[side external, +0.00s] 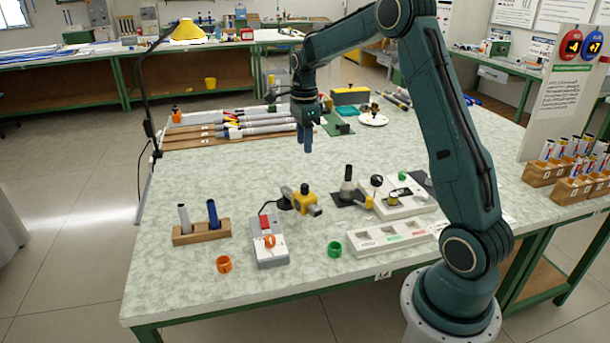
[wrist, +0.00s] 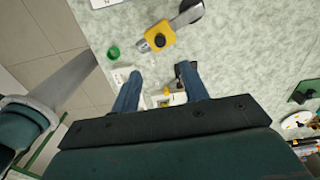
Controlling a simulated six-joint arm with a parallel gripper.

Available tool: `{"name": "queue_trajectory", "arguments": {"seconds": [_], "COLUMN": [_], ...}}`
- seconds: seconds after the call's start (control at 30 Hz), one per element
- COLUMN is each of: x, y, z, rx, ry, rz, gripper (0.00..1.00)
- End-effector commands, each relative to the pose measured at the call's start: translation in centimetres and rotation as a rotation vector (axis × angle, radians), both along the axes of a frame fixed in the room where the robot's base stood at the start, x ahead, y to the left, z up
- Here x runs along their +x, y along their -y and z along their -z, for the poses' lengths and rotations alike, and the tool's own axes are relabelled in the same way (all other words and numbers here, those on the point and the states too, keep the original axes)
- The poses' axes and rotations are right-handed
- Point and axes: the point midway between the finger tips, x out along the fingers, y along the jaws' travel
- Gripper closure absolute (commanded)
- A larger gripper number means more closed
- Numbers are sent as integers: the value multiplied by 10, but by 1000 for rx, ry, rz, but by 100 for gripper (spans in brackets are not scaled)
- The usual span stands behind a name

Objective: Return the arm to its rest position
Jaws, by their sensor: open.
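My gripper (side external: 307,146) hangs in the air above the middle of the speckled worktable (side external: 180,280), fingers pointing down. Nothing is held in it. In the wrist view its two blue fingers (wrist: 160,76) are spread apart, with tabletop showing between them. My arm reaches from its base at the front right, up and over the table to the gripper. A wooden block (side external: 201,233) at the front left holds two upright rods, one grey (side external: 184,218) and one blue (side external: 212,213).
A yellow-and-black device (side external: 307,200), a grey box with a red switch (side external: 268,243), an orange ring (side external: 224,264), a green ring (side external: 334,249) and a white three-slot tray (side external: 390,236) stand in front. Long rods lie on a wooden rack (side external: 190,137) behind. A lamp post rises at left.

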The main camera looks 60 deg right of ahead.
Motion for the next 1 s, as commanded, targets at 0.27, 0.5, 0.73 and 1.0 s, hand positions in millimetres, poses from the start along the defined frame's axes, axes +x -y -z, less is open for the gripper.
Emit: {"name": "queue_trajectory", "arguments": {"seconds": [0.27,0.5,0.73,1.0], "x": [-6,-25,-55,-99], "y": [-17,-58,-102,-147], "z": [-18,-56,-89,-115], "rx": [-13,-50,-102,-178], "ry": [23,72,122,172], "rz": [-112,-389,-708,-1079], "gripper": [56,56,56,56]}}
